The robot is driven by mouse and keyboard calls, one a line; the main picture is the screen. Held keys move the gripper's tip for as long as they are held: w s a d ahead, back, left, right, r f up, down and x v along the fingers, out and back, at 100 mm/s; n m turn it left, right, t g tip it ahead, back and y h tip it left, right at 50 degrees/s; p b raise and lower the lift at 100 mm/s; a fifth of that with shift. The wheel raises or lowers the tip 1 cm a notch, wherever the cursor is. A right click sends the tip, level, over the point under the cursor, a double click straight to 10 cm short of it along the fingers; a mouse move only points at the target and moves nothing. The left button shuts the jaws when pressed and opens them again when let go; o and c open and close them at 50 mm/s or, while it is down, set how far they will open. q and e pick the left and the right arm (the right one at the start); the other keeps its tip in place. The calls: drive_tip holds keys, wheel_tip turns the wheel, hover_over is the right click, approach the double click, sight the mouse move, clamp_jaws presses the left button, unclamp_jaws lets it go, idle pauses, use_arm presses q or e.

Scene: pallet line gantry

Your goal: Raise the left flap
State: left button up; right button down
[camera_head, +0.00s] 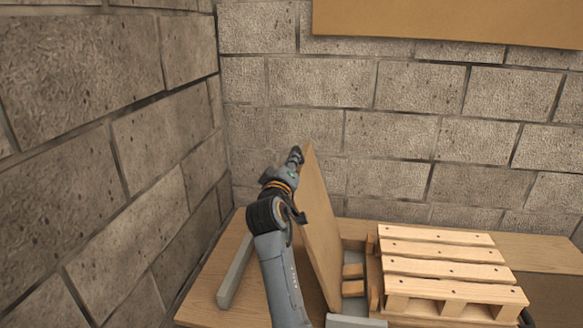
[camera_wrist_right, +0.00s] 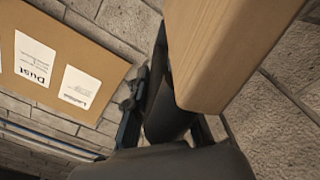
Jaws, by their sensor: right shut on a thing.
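The left flap (camera_head: 322,230) is a flat wooden panel. It stands steeply up, leaning a little, to the left of a slatted wooden pallet (camera_head: 440,262). My right gripper (camera_head: 297,160) is shut on the flap near its top far corner, reaching it from the left side. In the right wrist view, the flap's pale wooden end (camera_wrist_right: 225,50) fills the upper right beside the dark gripper fingers. The exact contact is partly hidden there. My left gripper is in neither view.
A grey bar (camera_head: 236,272) lies on the wooden table (camera_head: 210,295) left of the flap. A block wall (camera_head: 150,130) stands close on the left and another behind. A brown board (camera_head: 450,20) with paper notices (camera_wrist_right: 34,60) hangs on the back wall.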

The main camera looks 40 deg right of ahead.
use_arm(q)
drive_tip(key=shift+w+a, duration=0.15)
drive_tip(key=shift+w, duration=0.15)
use_arm(e)
drive_tip(key=shift+w+a, duration=0.1)
drive_tip(key=shift+w, duration=0.05)
drive_tip(key=c, duration=1.4)
unclamp_jaws()
drive_tip(key=shift+f, duration=0.1)
drive_tip(key=shift+o, duration=1.2)
wheel_tip(320, 180, up, 10)
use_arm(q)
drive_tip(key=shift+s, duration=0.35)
use_arm(e)
drive_tip(key=shift+f, duration=0.1)
